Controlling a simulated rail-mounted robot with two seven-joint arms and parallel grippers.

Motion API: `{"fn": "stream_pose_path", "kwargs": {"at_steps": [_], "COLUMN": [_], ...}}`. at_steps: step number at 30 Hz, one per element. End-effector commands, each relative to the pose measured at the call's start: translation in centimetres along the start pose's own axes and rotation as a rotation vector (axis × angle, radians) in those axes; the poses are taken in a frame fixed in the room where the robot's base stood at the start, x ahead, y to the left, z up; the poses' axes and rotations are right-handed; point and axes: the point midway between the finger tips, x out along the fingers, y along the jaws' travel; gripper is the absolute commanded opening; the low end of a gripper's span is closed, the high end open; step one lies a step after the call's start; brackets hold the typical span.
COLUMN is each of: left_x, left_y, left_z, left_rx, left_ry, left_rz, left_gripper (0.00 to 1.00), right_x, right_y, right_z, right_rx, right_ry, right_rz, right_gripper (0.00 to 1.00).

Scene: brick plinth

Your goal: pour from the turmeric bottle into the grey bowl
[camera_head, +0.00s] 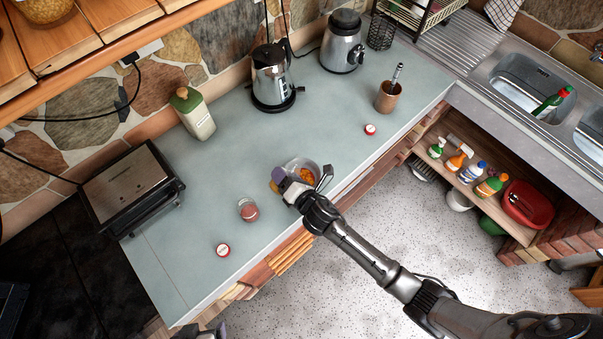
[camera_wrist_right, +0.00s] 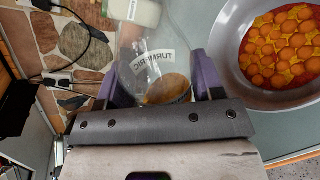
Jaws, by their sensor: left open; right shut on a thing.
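My right gripper (camera_head: 283,180) is shut on the turmeric bottle at the near edge of the counter, beside the grey bowl. In the right wrist view the clear turmeric bottle (camera_wrist_right: 152,60) is between the purple fingers of my right gripper (camera_wrist_right: 161,80), its label reversed and orange powder gathered at the end near the palm. The grey bowl (camera_head: 296,162) is partly hidden by my right gripper. In the right wrist view the bowl (camera_wrist_right: 226,60) is apart from the bottle and holds red sauce with orange round pieces. My left gripper (camera_head: 214,331) is open, only partly in view.
A small jar with red contents (camera_head: 248,211) stands left of the bowl. Red-and-white lids (camera_head: 222,250) (camera_head: 370,129) lie on the counter. A press grill (camera_head: 130,187), green-lidded bottle (camera_head: 194,114), kettle (camera_head: 271,77) and wooden cup (camera_head: 388,97) stand farther back.

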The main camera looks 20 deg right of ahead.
Motion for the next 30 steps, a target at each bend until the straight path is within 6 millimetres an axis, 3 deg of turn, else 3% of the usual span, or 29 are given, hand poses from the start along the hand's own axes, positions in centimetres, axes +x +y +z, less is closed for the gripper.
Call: {"fn": "stream_pose_path", "kwargs": {"at_steps": [1,6,21,30], "left_x": [1.2,-0.5,2.2,3.1], "left_y": [0.1,0.2,0.3,0.1], "left_z": [0.4,-0.1,0.7,1.1], "left_rx": [-0.001,-0.008,-0.008,0.001], "left_ry": [-0.001,-0.011,-0.007,-0.008], "left_rz": [0.001,0.006,0.006,-0.001], "left_gripper": [0.87,0.87,0.87,0.87], "right_x": [0.2,-0.3,-0.3,-0.3], "right_y": [-1.0,0.9,1.0,1.1], "right_z": [-0.6,1.5,-0.3,-0.9], "right_rx": [-0.047,-0.224,-0.724,-0.916], "right_ry": [-0.011,-0.059,-0.193,-0.245], "right_rz": [-0.001,0.000,0.001,0.000], "right_gripper": [0.35,0.35,0.35,0.35]}}
